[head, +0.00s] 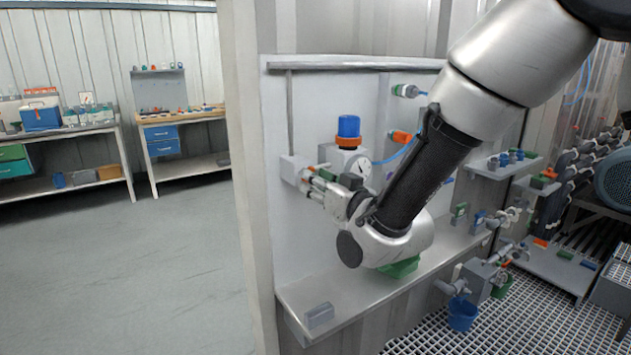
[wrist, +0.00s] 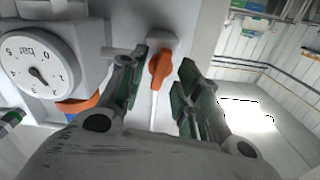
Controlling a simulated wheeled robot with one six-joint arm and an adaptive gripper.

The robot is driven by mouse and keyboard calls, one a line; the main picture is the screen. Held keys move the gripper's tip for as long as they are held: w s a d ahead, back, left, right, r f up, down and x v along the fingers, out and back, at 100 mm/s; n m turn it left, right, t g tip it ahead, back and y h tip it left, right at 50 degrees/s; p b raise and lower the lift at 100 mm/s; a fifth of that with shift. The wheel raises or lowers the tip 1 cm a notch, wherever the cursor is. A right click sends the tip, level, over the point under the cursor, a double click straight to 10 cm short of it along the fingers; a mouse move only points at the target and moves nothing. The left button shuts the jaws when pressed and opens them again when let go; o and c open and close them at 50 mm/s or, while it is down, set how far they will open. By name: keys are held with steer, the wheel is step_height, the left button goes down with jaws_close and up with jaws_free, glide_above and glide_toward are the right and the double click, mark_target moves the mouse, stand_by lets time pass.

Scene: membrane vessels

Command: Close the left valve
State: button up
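The left valve has an orange handle (wrist: 160,69) on a grey body (wrist: 163,46) in the wrist view. In the head view its grey body (head: 293,169) sits at the left of the wall panel, and my gripper hides most of the handle. My gripper (head: 306,180) reaches left toward this valve. In the wrist view its two green-padded fingers (wrist: 164,66) are apart, one on each side of the orange handle. A gap shows on both sides, so the fingers do not look closed on it.
A pressure gauge (wrist: 38,66) is close beside the left finger in the wrist view. A blue-capped regulator (head: 348,134) stands behind my gripper in the head view. A shelf (head: 345,310) runs below with a small grey block (head: 319,315). Open floor lies left.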

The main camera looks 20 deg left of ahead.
steer(key=shift+w+a, duration=0.4)
steer(key=shift+a, duration=0.05)
steer(key=shift+c, duration=0.5)
jaws_close()
